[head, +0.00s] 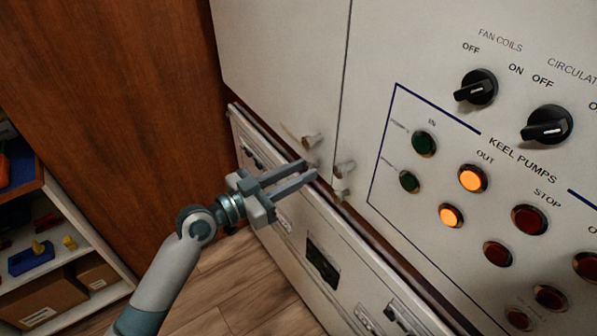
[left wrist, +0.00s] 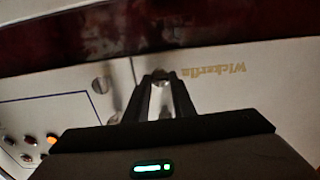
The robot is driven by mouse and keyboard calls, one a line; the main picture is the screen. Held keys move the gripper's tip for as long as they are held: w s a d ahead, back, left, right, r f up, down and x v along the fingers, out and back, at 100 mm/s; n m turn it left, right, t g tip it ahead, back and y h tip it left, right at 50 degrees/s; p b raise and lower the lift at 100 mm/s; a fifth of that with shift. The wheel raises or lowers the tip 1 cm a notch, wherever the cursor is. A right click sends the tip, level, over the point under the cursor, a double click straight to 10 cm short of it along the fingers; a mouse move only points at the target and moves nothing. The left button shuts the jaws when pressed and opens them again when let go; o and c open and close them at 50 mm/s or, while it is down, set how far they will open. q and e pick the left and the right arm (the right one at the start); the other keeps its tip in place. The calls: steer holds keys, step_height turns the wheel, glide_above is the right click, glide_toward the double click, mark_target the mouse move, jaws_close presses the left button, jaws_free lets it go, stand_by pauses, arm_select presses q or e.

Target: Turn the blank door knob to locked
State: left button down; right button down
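The blank door (head: 280,60) is the plain pale cabinet door left of the seam. Its small metal knob (head: 312,140) sits near its lower right corner; its exact turn is hard to read. In the left wrist view, which is upside down, the fingertips (left wrist: 160,77) lie over a small pale shape that may be the knob. Contact cannot be told. My right gripper is out of view.
Right of the seam, the control door (head: 375,60) carries black switches, lit orange buttons (head: 472,178) and its own similar knob (head: 345,169). A lower panel (head: 300,235) with dark fittings runs beneath. A shelf (head: 70,250) with boxes stands at left. Wooden floor lies below.

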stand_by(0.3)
arm_select(q)
steer(key=shift+n, duration=0.4)
steer(key=shift+n+p, duration=0.35)
steer(key=shift+n, duration=0.15)
steer(key=n+p, duration=0.3)
steer(key=n, duration=0.5)
steer(key=shift+w+n, duration=0.1)
steer(key=shift+n, duration=0.3)
steer(key=n+p, duration=0.2)
steer(key=n, duration=0.3)
steer(key=shift+a, duration=0.1)
steer(key=shift+n, duration=0.4)
steer(key=shift+f+n+p, duration=0.1)
steer(key=shift+n+p, duration=0.3)
steer(key=shift+n, duration=0.4)
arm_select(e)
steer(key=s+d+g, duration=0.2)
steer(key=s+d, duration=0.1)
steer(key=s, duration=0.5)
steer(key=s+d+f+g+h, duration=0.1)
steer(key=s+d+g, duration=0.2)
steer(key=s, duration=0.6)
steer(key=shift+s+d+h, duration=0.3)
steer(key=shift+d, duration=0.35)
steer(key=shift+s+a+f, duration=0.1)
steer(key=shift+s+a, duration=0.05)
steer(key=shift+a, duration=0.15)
